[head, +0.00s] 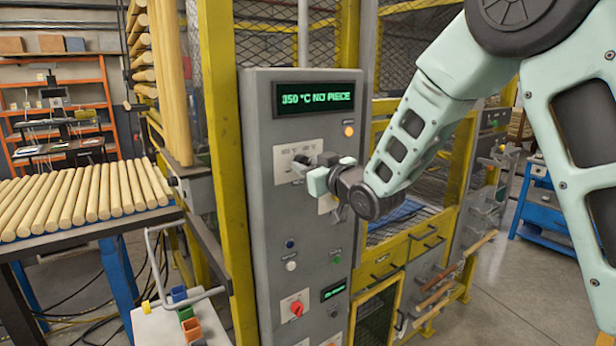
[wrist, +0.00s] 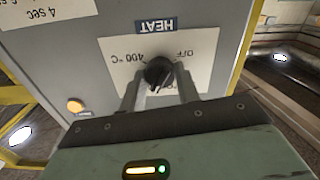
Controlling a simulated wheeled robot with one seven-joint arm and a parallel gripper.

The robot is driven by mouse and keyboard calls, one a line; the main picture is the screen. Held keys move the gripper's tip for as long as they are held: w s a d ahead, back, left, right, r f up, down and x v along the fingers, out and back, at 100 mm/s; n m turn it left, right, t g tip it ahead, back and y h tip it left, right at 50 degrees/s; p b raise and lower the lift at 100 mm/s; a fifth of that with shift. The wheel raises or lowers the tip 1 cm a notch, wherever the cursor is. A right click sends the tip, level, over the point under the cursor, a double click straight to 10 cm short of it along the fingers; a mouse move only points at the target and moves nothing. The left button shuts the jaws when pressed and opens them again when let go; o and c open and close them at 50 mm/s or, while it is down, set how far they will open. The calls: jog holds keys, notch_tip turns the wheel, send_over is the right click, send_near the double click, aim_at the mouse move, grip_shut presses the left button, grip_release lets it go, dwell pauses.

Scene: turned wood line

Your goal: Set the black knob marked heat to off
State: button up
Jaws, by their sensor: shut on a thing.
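The black heat knob (wrist: 158,72) sits on a white plate on the grey panel, under a dark HEAT label (wrist: 155,25) that appears upside down in the wrist view. The plate reads 400 °C to the left of the knob and OFF to its upper right; other print is partly hidden by a finger. A white mark on the knob points down in the wrist picture, toward my gripper, not at OFF. My gripper (wrist: 160,88) is shut on the knob, one finger on each side. In the head view my gripper (head: 308,165) is at the panel and hides the knob.
The panel's display (head: 316,98) reads 350 °C NO PIECE. An amber lamp (head: 349,131) is below it. A red switch (head: 297,308) and small buttons sit lower. A yellow post (head: 222,150) and a rack of wooden rods (head: 85,205) stand left.

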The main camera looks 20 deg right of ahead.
jog(key=shift+n+b, duration=15)
jog(key=shift+b, duration=1)
jog(key=o, duration=1)
